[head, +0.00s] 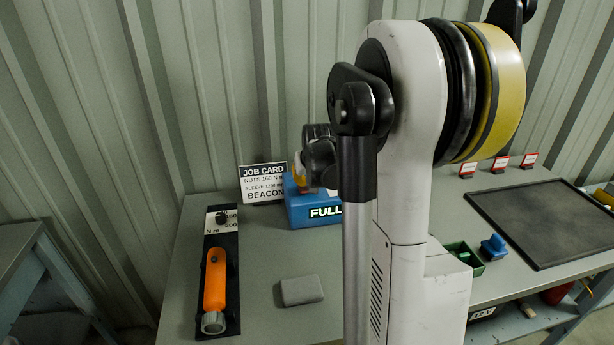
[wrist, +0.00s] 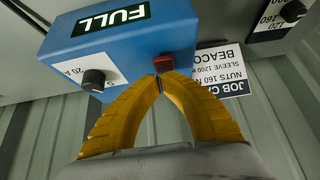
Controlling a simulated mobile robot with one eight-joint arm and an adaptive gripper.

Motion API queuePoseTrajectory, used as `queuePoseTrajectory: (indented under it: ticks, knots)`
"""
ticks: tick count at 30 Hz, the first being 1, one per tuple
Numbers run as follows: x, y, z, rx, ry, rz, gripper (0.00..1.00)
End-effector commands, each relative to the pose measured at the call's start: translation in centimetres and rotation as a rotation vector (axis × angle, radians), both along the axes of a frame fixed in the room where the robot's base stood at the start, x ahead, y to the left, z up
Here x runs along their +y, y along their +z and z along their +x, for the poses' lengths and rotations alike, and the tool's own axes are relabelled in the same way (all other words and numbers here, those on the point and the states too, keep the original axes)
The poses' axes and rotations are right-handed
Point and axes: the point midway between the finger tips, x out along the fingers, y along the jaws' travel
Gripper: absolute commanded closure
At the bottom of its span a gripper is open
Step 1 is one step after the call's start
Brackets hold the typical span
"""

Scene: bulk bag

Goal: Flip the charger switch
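The blue charger (head: 310,209) stands on the bench against the wall, its front label reading FULL. It also shows upside down in the wrist view (wrist: 120,50), with a black knob (wrist: 94,80) beside a 20 A mark. A small red switch (wrist: 163,63) sits on the charger near its edge. My gripper's yellow fingers (wrist: 159,78) come together with their tips right at the red switch. I cannot tell whether they touch it. Nothing shows between the fingers. In the head view my gripper (head: 300,170) is mostly hidden behind my arm, over the charger.
A job card (head: 263,183) stands just left of the charger. An orange-handled tool (head: 215,280) lies on a black board at the left. A grey block (head: 301,290) lies in front. A green bin (head: 462,256), a blue piece (head: 494,247) and a dark mat (head: 545,222) are at right.

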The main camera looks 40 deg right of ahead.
Motion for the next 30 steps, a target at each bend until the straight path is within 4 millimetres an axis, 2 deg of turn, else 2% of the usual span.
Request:
queuePoseTrajectory:
  ticks: [13,18,30]
  knots:
    - [0.1,-0.6,-0.1,-0.006,0.000,-0.004,1.00]
    - [0.4,-1.8,-0.6,-0.103,0.000,-0.063,1.00]
    - [0.3,-1.4,-0.5,-0.113,0.000,-0.070,1.00]
